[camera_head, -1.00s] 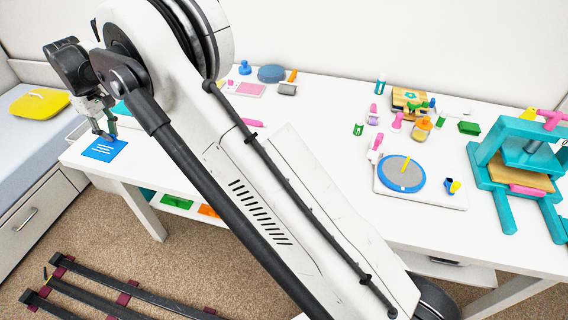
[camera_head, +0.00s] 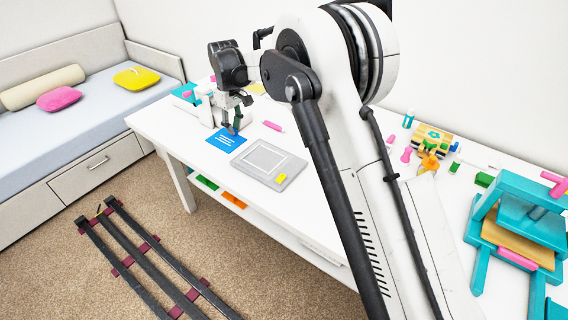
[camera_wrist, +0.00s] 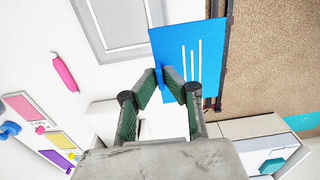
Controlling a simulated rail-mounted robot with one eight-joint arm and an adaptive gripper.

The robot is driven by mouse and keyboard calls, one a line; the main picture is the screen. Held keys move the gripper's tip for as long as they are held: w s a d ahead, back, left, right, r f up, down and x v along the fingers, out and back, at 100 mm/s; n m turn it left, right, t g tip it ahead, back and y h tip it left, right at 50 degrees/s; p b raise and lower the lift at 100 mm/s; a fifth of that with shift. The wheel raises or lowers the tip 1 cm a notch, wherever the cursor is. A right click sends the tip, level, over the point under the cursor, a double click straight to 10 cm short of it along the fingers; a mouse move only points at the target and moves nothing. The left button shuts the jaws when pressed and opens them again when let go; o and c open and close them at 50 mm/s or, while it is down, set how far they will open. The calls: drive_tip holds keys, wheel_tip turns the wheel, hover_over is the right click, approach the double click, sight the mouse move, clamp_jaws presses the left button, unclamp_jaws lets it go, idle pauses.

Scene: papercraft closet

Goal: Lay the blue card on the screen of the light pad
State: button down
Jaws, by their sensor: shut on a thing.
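The blue card (camera_head: 226,139) has white lines on it and sits by the front edge of the desk, left of the light pad. My gripper (camera_head: 235,129) points down and is shut on the card near one edge. In the wrist view the blue card (camera_wrist: 212,35) is between the fingertips (camera_wrist: 178,88) and partly overlaps the desk's edge. I cannot tell whether it is clear of the desk. The light pad (camera_head: 289,180) is a flat grey board with a white-outlined screen (camera_head: 266,159) and a yellow patch at its front corner. The screen is bare. The light pad (camera_wrist: 146,47) also shows partly in the wrist view.
A pink marker (camera_head: 273,126) lies behind the pad. A teal press (camera_head: 483,232) stands at the right end of the desk. Several small craft items (camera_head: 432,140) are at the back right. A bed (camera_head: 95,98) is at the left. My arm hides part of the desk.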

hover_over(270, 153)
wheel_tip(270, 153, down, 7)
drive_tip(key=shift+f, duration=0.1)
drive_tip(key=shift+d+f, duration=0.1)
drive_tip(key=shift+f, duration=1.85)
drive_tip(key=shift+w+f, duration=0.1)
drive_tip(key=shift+f, duration=0.1)
drive_tip(key=c, duration=1.9)
unclamp_jaws()
drive_tip(key=shift+r, duration=0.1)
drive_tip(key=shift+o, duration=0.2)
